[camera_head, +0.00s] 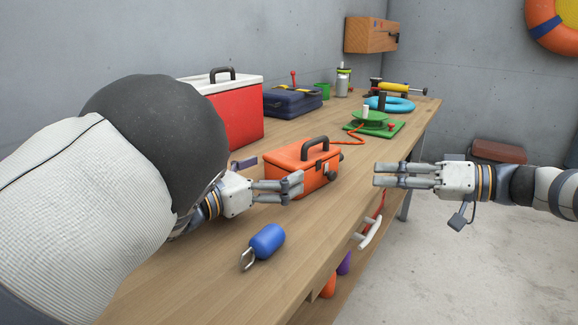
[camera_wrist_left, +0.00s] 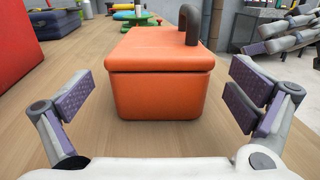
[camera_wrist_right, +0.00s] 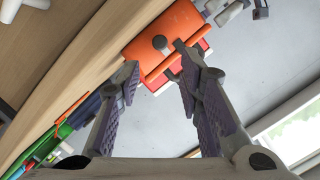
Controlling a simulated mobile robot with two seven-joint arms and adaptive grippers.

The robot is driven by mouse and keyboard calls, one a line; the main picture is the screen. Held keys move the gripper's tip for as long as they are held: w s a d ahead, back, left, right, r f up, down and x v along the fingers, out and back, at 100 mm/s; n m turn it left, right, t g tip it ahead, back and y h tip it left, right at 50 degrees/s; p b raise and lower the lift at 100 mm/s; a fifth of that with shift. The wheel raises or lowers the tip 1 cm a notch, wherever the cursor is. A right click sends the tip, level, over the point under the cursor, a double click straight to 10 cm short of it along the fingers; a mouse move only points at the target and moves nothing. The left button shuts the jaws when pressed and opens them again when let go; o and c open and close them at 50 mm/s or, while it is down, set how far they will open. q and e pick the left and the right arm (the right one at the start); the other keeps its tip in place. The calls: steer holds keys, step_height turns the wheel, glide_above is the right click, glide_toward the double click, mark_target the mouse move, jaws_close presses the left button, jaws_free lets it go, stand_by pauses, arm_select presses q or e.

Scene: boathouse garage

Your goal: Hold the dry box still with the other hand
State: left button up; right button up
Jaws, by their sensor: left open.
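The dry box is an orange box (camera_head: 303,168) with a dark handle, upright on the workbench. In the left wrist view the dry box (camera_wrist_left: 160,85) shows its near end straight ahead, between the spread fingers. My left gripper (camera_head: 297,184) is open at that near end, and contact is not clear. My right gripper (camera_head: 376,174) is off to the right of the box, past the bench's edge, with a gap between. In the right wrist view the right gripper (camera_wrist_right: 157,75) has its fingers apart and nothing between them; the orange box (camera_wrist_right: 178,28) lies beyond the tips.
A blue float (camera_head: 267,241) with a metal clip lies on the near bench. A red cooler (camera_head: 231,110) and a dark blue case (camera_head: 291,102) stand behind the box. A green reel base (camera_head: 375,128) and a blue ring (camera_head: 389,104) are further back. Bare wood (camera_head: 345,180) lies right of the box.

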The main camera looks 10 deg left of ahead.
mark_target(314, 179)
arm_select(q)
steer(key=x, duration=0.3)
steer(key=shift+w, duration=0.1)
